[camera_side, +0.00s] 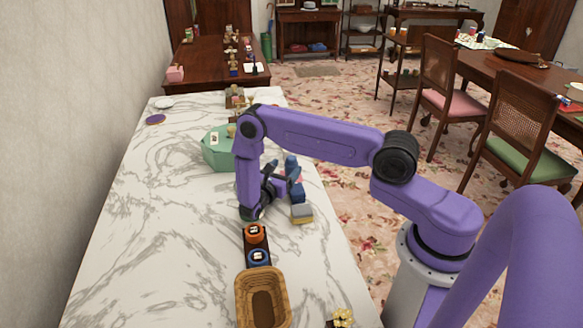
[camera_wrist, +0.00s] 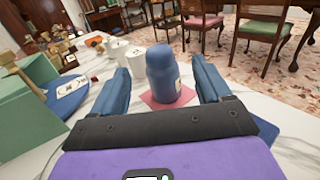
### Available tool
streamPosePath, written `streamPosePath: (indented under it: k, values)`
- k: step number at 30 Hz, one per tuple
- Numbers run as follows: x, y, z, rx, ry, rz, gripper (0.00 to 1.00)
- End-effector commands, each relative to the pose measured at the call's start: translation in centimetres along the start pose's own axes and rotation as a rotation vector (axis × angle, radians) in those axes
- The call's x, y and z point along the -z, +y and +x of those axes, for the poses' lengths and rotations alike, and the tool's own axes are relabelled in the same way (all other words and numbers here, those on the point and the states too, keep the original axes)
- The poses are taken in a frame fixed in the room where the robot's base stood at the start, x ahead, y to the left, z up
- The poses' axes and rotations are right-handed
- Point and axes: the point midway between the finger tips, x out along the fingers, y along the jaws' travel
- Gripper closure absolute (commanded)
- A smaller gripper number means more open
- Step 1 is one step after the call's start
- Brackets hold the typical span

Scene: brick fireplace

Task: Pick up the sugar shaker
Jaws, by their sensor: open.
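The likely sugar shaker (camera_wrist: 161,72) is a blue, round-shouldered container with a pale label. It stands upright on a pink square mat (camera_wrist: 150,102) in the wrist view. My gripper (camera_wrist: 160,66) is open, with one blue finger on each side of the shaker's picture and visible gaps between; I cannot tell how far ahead it stands. In the side view my gripper (camera_side: 272,188) is low over the marble counter, tilted to the right. A blue shape there, probably the shaker (camera_side: 293,167), is just right of the fingers and partly hidden by them.
A green box (camera_side: 216,150) stands behind my gripper. A yellow and grey block (camera_side: 301,213) lies in front, right of an orange jar (camera_side: 254,233) and a blue jar (camera_side: 258,257). A wicker basket (camera_side: 244,292) is nearer. The counter's left side is mostly clear.

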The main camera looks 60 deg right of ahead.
Motion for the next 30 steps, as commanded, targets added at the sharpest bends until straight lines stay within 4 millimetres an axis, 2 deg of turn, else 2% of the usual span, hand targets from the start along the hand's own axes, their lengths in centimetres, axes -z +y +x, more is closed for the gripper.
streamPosePath:
  k: [5, 15, 19, 26, 27, 29, 30]
  values:
    - [0.0, -0.1, 1.1, 0.003, 0.0, 0.0, 0.23]
    - [-0.1, -0.1, 5.9, 0.003, 0.001, -0.001, 0.23]
    - [-0.1, -0.1, 6.8, 0.002, 0.0, -0.001, 0.23]
    - [-0.1, -0.1, 6.8, 0.001, 0.0, -0.001, 0.23]
    - [-0.1, -0.1, 6.8, 0.001, 0.0, -0.001, 0.3]
    - [-0.1, -0.1, 6.8, 0.001, 0.0, -0.001, 0.49]
    - [-0.1, -0.1, 6.8, 0.001, 0.0, -0.001, 0.62]
